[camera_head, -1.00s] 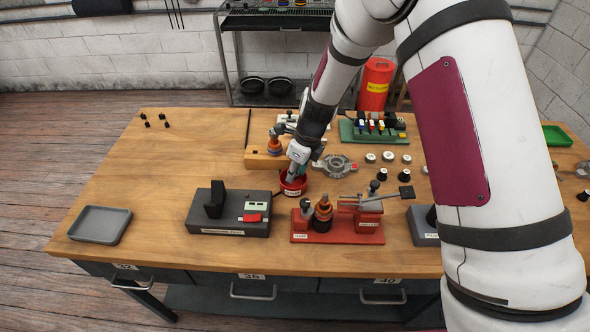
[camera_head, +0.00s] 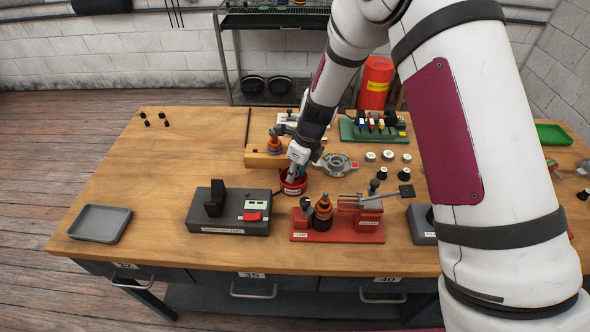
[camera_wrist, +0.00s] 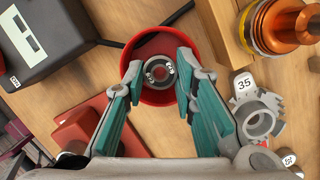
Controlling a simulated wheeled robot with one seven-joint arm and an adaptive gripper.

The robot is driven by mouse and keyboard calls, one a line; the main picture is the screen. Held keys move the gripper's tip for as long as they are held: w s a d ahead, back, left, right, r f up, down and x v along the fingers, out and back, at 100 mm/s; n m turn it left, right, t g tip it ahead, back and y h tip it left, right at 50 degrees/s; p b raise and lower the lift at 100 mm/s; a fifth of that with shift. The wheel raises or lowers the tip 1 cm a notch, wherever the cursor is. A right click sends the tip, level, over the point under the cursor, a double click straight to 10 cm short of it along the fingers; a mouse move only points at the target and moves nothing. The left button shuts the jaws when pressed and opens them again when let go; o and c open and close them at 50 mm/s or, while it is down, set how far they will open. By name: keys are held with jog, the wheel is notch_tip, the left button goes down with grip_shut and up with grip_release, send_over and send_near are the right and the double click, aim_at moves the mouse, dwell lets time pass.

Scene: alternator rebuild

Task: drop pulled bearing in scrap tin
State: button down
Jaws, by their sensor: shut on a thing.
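The red scrap tin (camera_head: 293,188) stands on the bench near its middle. In the wrist view the round tin (camera_wrist: 150,98) lies below my fingertips. My gripper (camera_wrist: 159,66) points down over it, its two teal-padded fingers on either side of a small grey ring bearing (camera_wrist: 159,75). It is shut on the bearing, which appears inside the tin's outline. How far the bearing is above the tin floor is hard to tell. In the head view my gripper (camera_head: 294,170) is at the tin, and the bearing is hidden.
A dark grey tester (camera_head: 225,225) stands left of the tin, and a red puller fixture (camera_head: 335,236) in front. A grey metal housing (camera_head: 335,165) and a wooden block with copper windings (camera_head: 262,160) are close by. An empty grey tray (camera_head: 100,224) is at the far left. The left bench is mostly clear.

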dwell(0.7)
jog(key=c, duration=1.2)
grip_release()
jog(key=c, duration=0.4)
jog(key=shift+c, duration=0.2)
jog(key=shift+w+a+r+p+v, duration=0.15)
jog(key=shift+a+p+v, duration=0.15)
jog(key=shift+v, duration=0.95)
jog(key=shift+w+a+p+v, duration=0.2)
jog(key=shift+p+v, duration=0.15)
jog(key=shift+v, duration=0.9)
jog(key=shift+w+a+r+p+v, duration=0.1)
jog(key=shift+a+p+v, duration=0.25)
jog(key=shift+v, duration=0.9)
jog(key=shift+r, duration=0.15)
